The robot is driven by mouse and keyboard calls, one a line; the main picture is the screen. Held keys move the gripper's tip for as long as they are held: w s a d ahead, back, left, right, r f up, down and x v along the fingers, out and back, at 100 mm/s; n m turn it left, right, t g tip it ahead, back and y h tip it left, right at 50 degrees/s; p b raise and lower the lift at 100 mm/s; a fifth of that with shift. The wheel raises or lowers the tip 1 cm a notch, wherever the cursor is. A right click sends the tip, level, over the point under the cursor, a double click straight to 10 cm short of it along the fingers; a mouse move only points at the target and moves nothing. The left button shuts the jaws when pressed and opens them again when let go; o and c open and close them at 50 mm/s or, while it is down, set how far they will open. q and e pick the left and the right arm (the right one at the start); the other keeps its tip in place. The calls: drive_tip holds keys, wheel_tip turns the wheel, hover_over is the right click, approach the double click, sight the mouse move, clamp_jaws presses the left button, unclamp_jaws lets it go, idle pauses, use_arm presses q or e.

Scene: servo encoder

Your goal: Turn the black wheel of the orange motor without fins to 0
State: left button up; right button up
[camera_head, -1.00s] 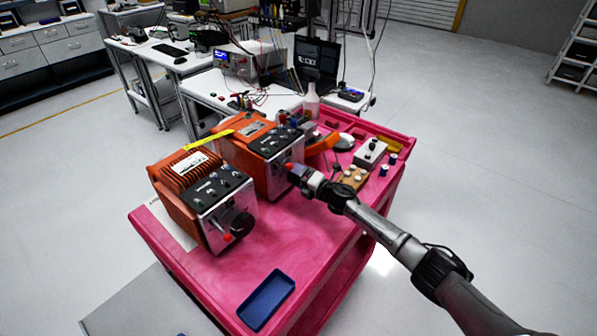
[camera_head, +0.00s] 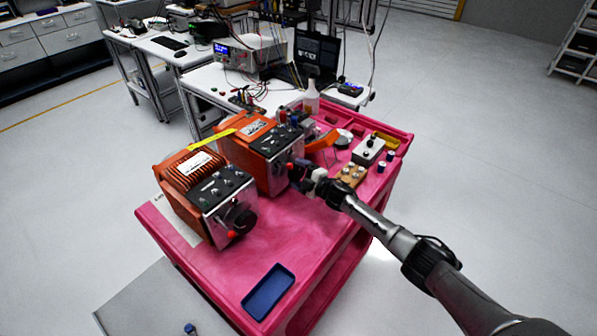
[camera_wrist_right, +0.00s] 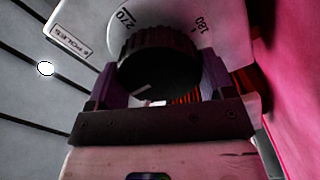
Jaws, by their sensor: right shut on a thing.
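The orange motor without fins (camera_head: 238,153) stands at the back of the pink cart, its silver front facing right. Its black wheel (camera_wrist_right: 158,62) shows in the right wrist view, in front of a pale dial plate (camera_wrist_right: 182,14) marked 270 and 180. A white mark shows on the lower part of the wheel. My right gripper (camera_wrist_right: 158,78) is shut on the wheel, with a purple finger on each side. In the head view my right gripper (camera_head: 299,175) hides most of this wheel. My left gripper is not in view.
The finned orange motor (camera_head: 186,168), with its own black wheel (camera_head: 238,218), stands nearer on the pink cart (camera_head: 213,262). A blue tray (camera_head: 268,291) lies at the near edge. A bottle (camera_head: 311,98), a grey box (camera_head: 368,150) and small parts stand farther back right.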

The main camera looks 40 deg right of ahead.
idle(0.4)
drive_tip(key=o, duration=0.9)
drive_tip(key=shift+s+d, duration=0.15)
drive_tip(key=shift+s, duration=0.4)
drive_tip(key=p+v, duration=0.2)
drive_tip(key=v, duration=1)
drive_tip(key=shift+s, duration=0.35)
